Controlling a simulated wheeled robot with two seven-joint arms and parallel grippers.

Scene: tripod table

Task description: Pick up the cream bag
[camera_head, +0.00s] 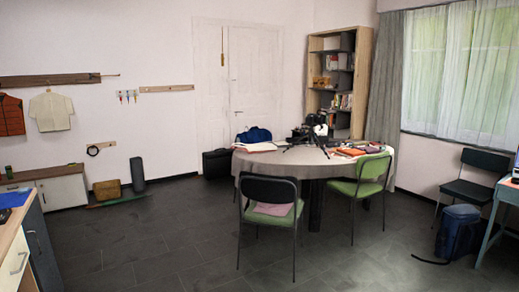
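A cream cloth item (51,110) hangs from a wooden rail on the left wall. A tan-brown box-like bag (107,190) lies on the floor by the left wall. No other cream bag can be made out. Neither of my grippers is in view.
A round table (270,164) stands mid-room with a blue bag (254,135), a tripod (308,137) and books. Green chairs (268,189) stand around it. A counter (12,245) is at near left. A blue backpack (457,232) sits at right. The left-centre floor is clear.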

